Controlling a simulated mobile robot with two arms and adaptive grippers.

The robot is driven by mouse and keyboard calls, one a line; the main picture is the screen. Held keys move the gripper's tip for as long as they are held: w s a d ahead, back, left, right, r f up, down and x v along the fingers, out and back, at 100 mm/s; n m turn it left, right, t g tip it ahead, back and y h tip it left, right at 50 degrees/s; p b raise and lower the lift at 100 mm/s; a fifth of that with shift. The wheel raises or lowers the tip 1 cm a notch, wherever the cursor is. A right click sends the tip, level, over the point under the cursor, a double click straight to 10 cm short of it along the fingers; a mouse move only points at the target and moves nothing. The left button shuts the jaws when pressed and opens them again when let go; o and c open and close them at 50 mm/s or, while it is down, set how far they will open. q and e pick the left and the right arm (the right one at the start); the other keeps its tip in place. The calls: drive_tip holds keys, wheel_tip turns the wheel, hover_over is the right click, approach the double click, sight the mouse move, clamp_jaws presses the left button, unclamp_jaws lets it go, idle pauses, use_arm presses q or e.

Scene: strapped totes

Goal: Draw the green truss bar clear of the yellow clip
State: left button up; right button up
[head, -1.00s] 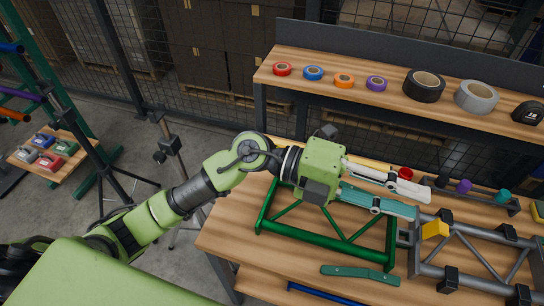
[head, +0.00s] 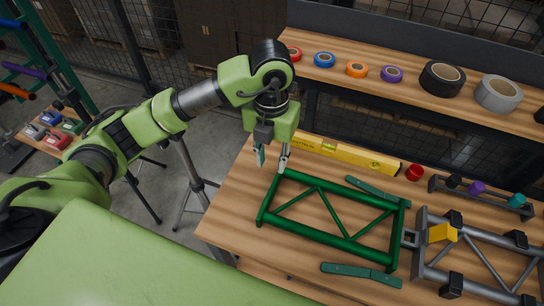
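The green truss bar (head: 325,237) is a flat frame with diagonal braces lying on the wooden table. Its right end is beside the grey bracket (head: 410,238) at the left end of the grey truss (head: 478,262). The yellow clip (head: 442,233) sits on that grey truss, close to the green bar's right end; whether it touches the bar is unclear. My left gripper (head: 272,163) points down above the bar's far left corner. Its two fingers are apart with nothing between them; contact with the bar cannot be told. My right gripper is not in view.
A yellow level (head: 345,154) lies behind the bar. Flat green pieces lie on its far side (head: 371,191) and in front of it (head: 361,275). A red cap (head: 415,172) and a rack of coloured knobs (head: 480,194) stand behind. Tape rolls (head: 442,78) line the shelf.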

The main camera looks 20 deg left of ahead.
sight(272, 188)
use_arm(q)
drive_tip(key=shift+f, duration=0.1)
wheel_tip(272, 188, down, 14)
drive_tip(key=p, duration=0.3)
drive_tip(key=shift+d, duration=0.1)
drive_tip(key=shift+r, duration=0.2)
clamp_jaws()
